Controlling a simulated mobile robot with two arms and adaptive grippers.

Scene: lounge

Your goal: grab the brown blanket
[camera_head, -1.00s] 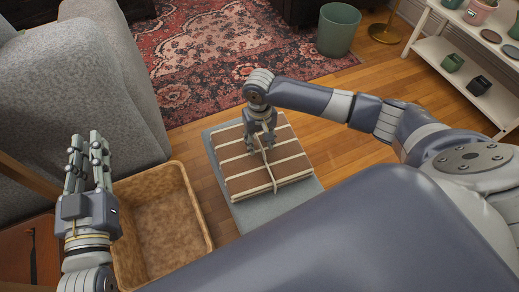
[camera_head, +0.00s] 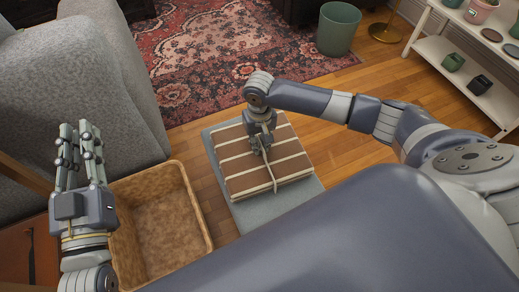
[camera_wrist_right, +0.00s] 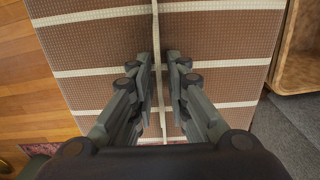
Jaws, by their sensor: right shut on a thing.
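The brown blanket (camera_head: 238,176) is a folded square bundle with cream stripes and a cream cord across its top. It lies on a grey slab (camera_head: 232,203). My right gripper (camera_head: 262,150) is over the bundle's middle, shut on the blanket at its cord. In the right wrist view my right gripper (camera_wrist_right: 160,90) has a finger on each side of the cord, and the blanket (camera_wrist_right: 105,45) fills most of the picture. My left gripper (camera_head: 79,135) is open and empty, beside the grey armchair, its fingers pointing away.
A wicker basket (camera_head: 203,220) stands left of the slab. A grey armchair (camera_head: 88,80) is at the left. A patterned rug (camera_head: 200,50), a green bin (camera_head: 338,28) and a white shelf (camera_head: 445,75) lie beyond. Wooden floor (camera_head: 330,125) is clear right of the blanket.

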